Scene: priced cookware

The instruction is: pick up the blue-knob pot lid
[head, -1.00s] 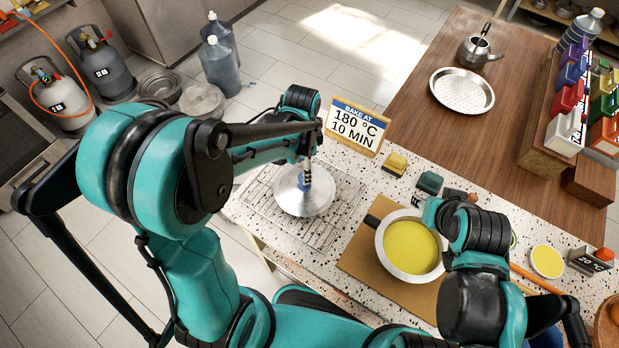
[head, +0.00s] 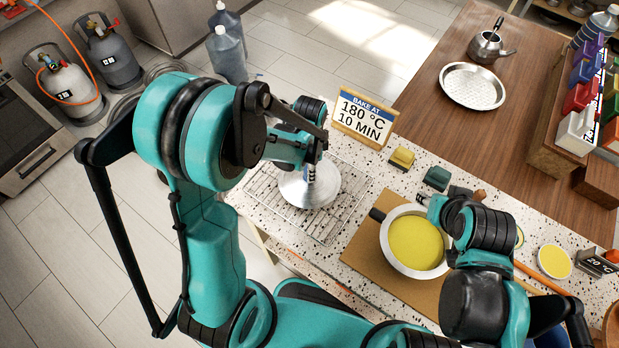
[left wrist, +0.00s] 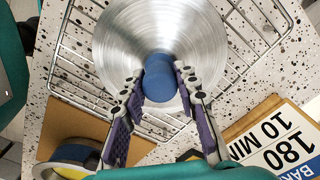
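The pot lid (head: 326,188) is a round silver disc with a blue knob, on a wire rack. The left wrist view shows its brushed metal top (left wrist: 120,40) and the blue knob (left wrist: 160,80) at its middle. My left gripper (left wrist: 160,72) reaches over the lid with its two purple-padded fingers apart, one on each side of the knob. I see no clear grip on it. In the head view, my left gripper (head: 311,172) hides part of the knob. My right gripper (head: 432,206) is near the pot's far rim; its fingers are too unclear to read.
A pot (head: 385,240) of yellow contents stands on a brown board (head: 362,258) right of the rack (head: 262,195). A bake sign (head: 362,117) stands behind the rack. Yellow (head: 401,158) and green (head: 437,178) blocks lie on the speckled counter.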

